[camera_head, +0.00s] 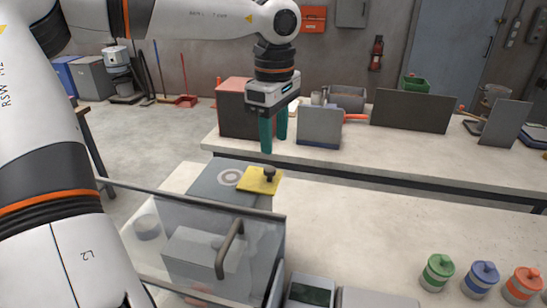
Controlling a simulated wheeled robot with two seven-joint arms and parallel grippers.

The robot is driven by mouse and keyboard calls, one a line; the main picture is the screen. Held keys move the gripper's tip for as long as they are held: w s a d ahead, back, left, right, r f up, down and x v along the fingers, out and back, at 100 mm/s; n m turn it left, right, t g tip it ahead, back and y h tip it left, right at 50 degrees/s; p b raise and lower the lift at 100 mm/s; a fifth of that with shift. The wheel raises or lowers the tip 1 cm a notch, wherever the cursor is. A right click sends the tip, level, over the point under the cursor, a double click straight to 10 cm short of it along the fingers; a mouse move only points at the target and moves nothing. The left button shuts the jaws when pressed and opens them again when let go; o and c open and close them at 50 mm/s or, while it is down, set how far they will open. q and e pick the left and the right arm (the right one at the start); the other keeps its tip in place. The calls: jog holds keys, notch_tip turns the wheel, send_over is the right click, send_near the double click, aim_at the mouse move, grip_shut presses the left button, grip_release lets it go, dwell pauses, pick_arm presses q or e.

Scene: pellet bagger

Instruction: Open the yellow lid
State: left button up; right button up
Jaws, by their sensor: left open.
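The yellow lid (261,181) is a flat square plate with a dark knob (269,173) on it. It lies at the right end of the top of a grey machine (214,185), beside a pale ring mark. My left gripper (273,140) has teal fingers pointing down. It is open and empty, above the lid and apart from the knob. My right gripper does not show.
A clear cover with a dark handle (229,249) stands in front of the lid. Green (438,271), blue (481,279) and orange (523,285) lidded jars stand at the right. A back bench holds a red box (235,108) and grey panels. The near table's right middle is clear.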

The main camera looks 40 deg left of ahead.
pick_arm(q)
notch_tip(320, 180, up, 6)
jog(key=shift+d+f, duration=0.1)
jog(key=shift+f, duration=0.1)
dwell(0.6)
